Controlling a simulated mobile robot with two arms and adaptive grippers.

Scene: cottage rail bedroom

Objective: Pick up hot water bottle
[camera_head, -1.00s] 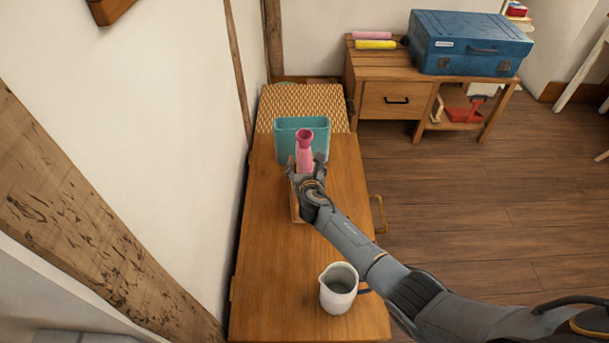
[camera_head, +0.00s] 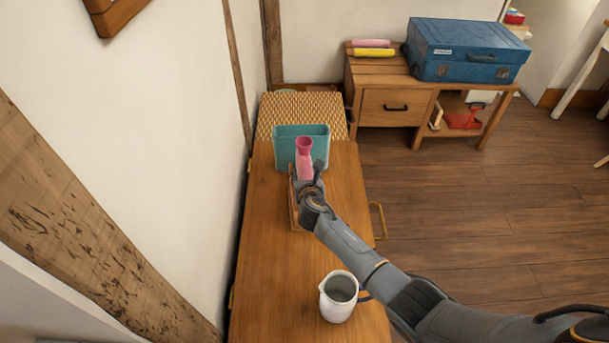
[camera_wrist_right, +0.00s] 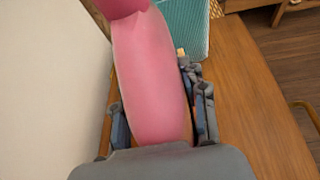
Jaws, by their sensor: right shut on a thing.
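The pink hot water bottle (camera_head: 304,163) stands upright over the wooden table (camera_head: 268,265), in front of a teal bin (camera_head: 318,138). My right gripper (camera_head: 308,188) is around its lower part. In the right wrist view the pink body (camera_wrist_right: 150,75) fills the space between the two fingers of my right gripper (camera_wrist_right: 160,115), which is shut on it. The bottle's lower end is hidden by the gripper. I cannot tell whether it touches the table. My left gripper is not in view.
A white pitcher (camera_head: 338,297) stands near the table's front, close to my right forearm. A brown wooden holder (camera_head: 294,213) lies under the gripper. A woven-topped piece (camera_head: 300,108) is behind the table. A bench with a blue case (camera_head: 467,51) stands at the back right.

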